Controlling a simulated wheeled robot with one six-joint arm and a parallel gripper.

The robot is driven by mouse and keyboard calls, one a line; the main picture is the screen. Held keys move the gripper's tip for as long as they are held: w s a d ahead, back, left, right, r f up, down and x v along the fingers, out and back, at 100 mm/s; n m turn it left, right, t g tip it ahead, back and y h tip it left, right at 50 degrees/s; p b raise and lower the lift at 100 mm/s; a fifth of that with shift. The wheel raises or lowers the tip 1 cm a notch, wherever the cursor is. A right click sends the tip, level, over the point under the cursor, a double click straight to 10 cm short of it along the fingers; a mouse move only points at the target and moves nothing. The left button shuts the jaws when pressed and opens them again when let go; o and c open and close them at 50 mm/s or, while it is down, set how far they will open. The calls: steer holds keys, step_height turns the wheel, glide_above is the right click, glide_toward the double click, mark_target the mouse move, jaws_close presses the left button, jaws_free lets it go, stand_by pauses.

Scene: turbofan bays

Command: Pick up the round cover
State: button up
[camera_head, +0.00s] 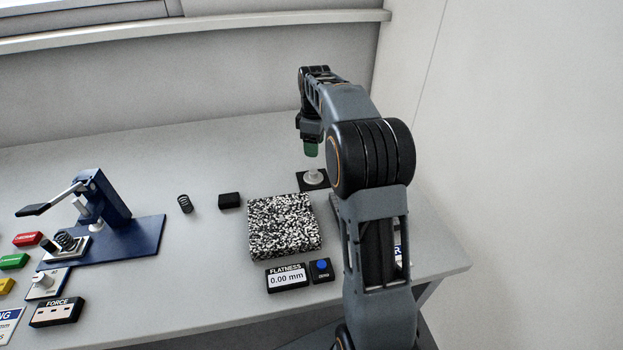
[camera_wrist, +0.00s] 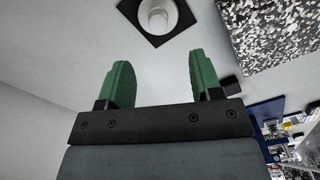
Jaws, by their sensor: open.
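The round cover (camera_head: 314,177) is a pale disc with a raised knob in the middle. It sits on a black square pad (camera_head: 322,186) at the back right of the table. In the wrist view the cover (camera_wrist: 157,18) is at the top edge, partly cut off, on the dark pad (camera_wrist: 183,33). My gripper (camera_head: 311,148) is above and slightly behind the cover, with its green fingers apart. In the wrist view the open fingers (camera_wrist: 160,65) hold nothing, and the cover lies beyond their tips, apart from them.
A speckled black-and-white block (camera_head: 284,226) stands left of and in front of the pad. The flatness display (camera_head: 287,278) is at the front. The back table area is clear.

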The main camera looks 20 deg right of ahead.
glide_above(313, 171)
steer(key=f, duration=0.5)
steer(key=shift+s+f, duration=0.35)
steer(key=shift+w+f, duration=0.15)
steer(key=shift+f, duration=1.1)
steer(key=shift+w+f, duration=0.1)
steer(key=shift+f, duration=1.15)
steer(key=c, duration=1)
steer(key=shift+c, duration=0.2)
steer(key=shift+r, duration=0.1)
